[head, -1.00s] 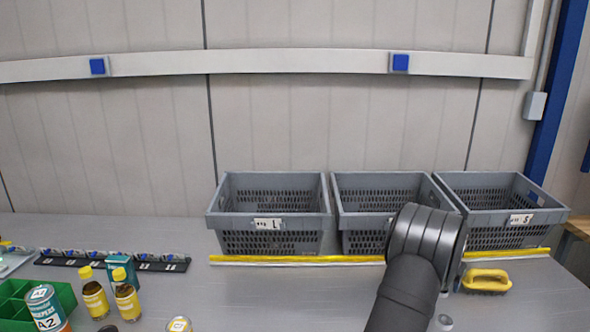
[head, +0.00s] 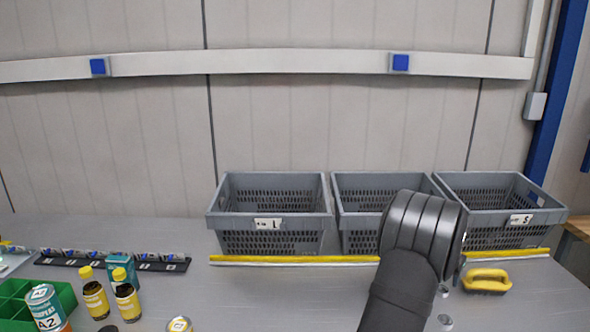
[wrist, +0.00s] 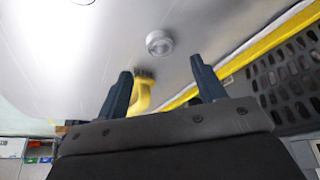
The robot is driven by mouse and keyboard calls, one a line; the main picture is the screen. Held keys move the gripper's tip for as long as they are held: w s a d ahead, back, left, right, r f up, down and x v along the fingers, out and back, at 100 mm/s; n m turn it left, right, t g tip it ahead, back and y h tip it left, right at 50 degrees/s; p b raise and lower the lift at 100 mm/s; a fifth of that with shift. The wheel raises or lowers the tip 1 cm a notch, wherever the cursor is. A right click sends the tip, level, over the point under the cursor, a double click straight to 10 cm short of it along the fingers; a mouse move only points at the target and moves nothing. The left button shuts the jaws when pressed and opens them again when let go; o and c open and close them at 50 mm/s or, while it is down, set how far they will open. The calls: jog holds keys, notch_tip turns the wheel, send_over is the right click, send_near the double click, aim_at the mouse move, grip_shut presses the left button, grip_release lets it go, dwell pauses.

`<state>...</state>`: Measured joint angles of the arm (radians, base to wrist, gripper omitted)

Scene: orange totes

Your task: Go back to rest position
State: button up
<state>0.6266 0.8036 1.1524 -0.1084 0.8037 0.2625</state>
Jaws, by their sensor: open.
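My gripper (wrist: 163,90) shows in the wrist view with its two dark blue fingers apart and nothing between them. Beyond the fingers are the grey table surface, a round metal piece (wrist: 159,42) and a yellow-handled brush (wrist: 142,92). In the head view my dark arm rises at the right of centre, in front of the middle grey crate (head: 360,240). The gripper itself is hidden behind the arm there.
Grey crates stand along the back, the left one (head: 268,238) labelled and the right one (head: 500,216) too. A yellow strip (head: 295,259) runs before them. The brush (head: 487,281) lies right of my arm. Bottles (head: 95,298), a can (head: 46,308) and a green bin (head: 66,296) stand left. The table's middle is clear.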

jog(key=x, duration=0.8)
jog(key=shift+f, duration=0.15)
jog(key=r, duration=0.5)
jog(key=shift+s+d+r, duration=0.25)
jog(key=shift+s, duration=0.15)
jog(key=s+d+r, duration=0.4)
jog(key=s+r, duration=0.2)
jog(key=s, duration=0.4)
jog(key=s+d+m+g+h, duration=0.1)
jog(key=s+d+m, duration=0.4)
jog(key=s+d, duration=1.6)
jog(key=w+f, duration=0.1)
jog(key=w, duration=0.1)
jog(key=w+a+f, duration=0.1)
jog(key=w+f, duration=0.1)
jog(key=w+a+f, duration=0.1)
jog(key=w, duration=0.1)
jog(key=shift+w+a+f, duration=0.15)
jog(key=shift+f, duration=0.15)
jog(key=shift+w+f, duration=0.35)
jog(key=shift+w, duration=0.25)
jog(key=shift+o, duration=0.3)
